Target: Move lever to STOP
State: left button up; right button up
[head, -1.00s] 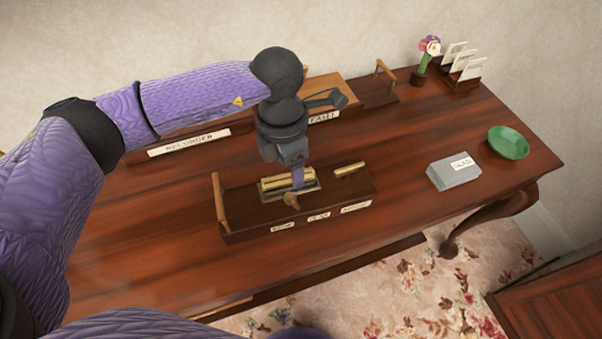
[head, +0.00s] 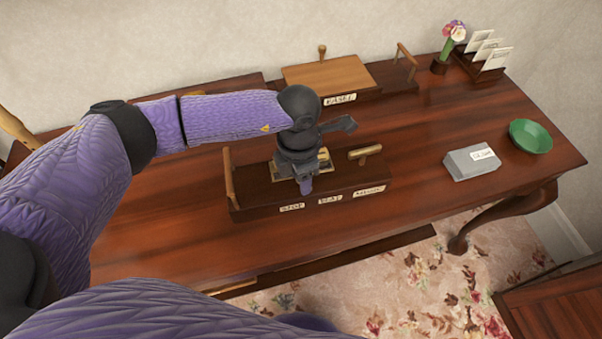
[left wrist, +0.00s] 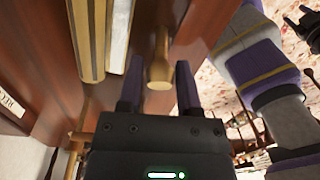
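A dark wooden box (head: 250,205) on the desk has a STOP label (head: 292,207) at the left of its front, with two more labels to the right. A small wooden lever knob (left wrist: 160,74) shows in the left wrist view, beside brass strips (left wrist: 88,40). In the head view my gripper hides it. My left gripper (head: 305,187) is over the middle of the box, pointing down. In the left wrist view its fingers (left wrist: 158,92) are apart, with the knob in line with the gap; contact cannot be told. A dark pronged shape at that view's top right may be my right gripper.
Behind is a second box (head: 325,76). A grey block (head: 471,163), green bowl (head: 530,136) and flower vase (head: 440,65) stand right. The desk front is clear.

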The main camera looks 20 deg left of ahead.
pick_arm(q)
grip_shut()
jog(key=shift+s+a+f+t+h, duration=0.2)
jog(key=shift+a+t+h, duration=0.15)
jog(key=shift+h, duration=0.25)
jog(key=shift+o, duration=2.2)
grip_release()
notch_tip(320, 180, up, 10)
jog(key=a+p, duration=0.1)
jog(key=p, duration=0.1)
jog(key=shift+a, duration=0.2)
